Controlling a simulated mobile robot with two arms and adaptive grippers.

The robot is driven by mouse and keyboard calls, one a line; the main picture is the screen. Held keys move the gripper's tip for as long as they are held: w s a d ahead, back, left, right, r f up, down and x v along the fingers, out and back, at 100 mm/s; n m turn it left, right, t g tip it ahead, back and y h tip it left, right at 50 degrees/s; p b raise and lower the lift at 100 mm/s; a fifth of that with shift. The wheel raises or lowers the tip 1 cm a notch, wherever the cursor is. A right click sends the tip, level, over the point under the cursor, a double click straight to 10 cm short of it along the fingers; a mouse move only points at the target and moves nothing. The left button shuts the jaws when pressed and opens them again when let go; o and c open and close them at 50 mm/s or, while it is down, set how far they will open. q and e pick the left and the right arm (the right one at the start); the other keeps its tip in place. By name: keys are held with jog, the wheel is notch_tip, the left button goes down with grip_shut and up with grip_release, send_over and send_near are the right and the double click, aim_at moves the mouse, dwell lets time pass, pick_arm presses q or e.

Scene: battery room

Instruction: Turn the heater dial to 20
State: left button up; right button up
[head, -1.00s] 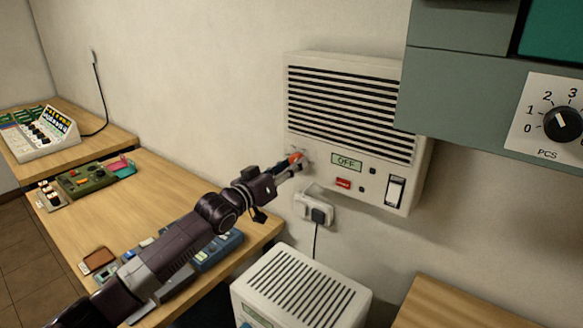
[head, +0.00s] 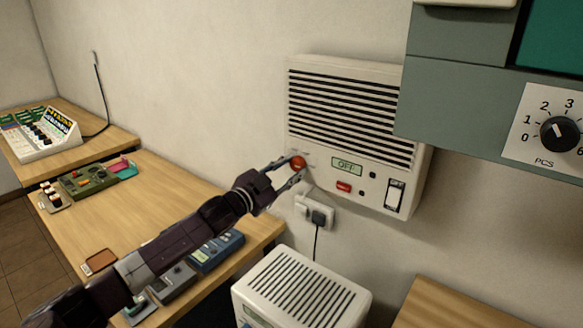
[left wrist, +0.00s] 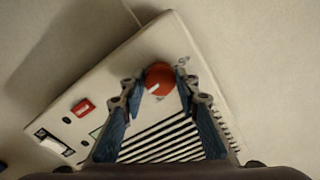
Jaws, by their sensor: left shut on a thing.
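The heater (head: 415,160) is a white wall box with dark slats, and its display (head: 347,164) reads OFF. Its dial (head: 298,162) is a round red-orange knob at the lower left of the front. My left gripper (head: 293,170) is shut on the dial, one finger on each side. In the left wrist view the dial (left wrist: 160,80) sits between the fingertips, with a short white mark on its face. The scale around the dial is too small or hidden to read. My right gripper is out of view.
A red button (head: 343,187) and a rocker switch (head: 395,195) are on the heater right of the dial. A plugged socket (head: 313,212) is just below. A grey-green cabinet (head: 450,90) juts out at right. A white vented unit (head: 300,290) stands below.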

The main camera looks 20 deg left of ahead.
pick_arm(q)
jog(key=shift+f+m, duration=0.15)
jog(key=shift+m, duration=0.55)
jog(key=o, duration=1.2)
jog(key=shift+c, duration=0.2)
jog(key=shift+s+a, duration=0.1)
jog(key=v, duration=1.2)
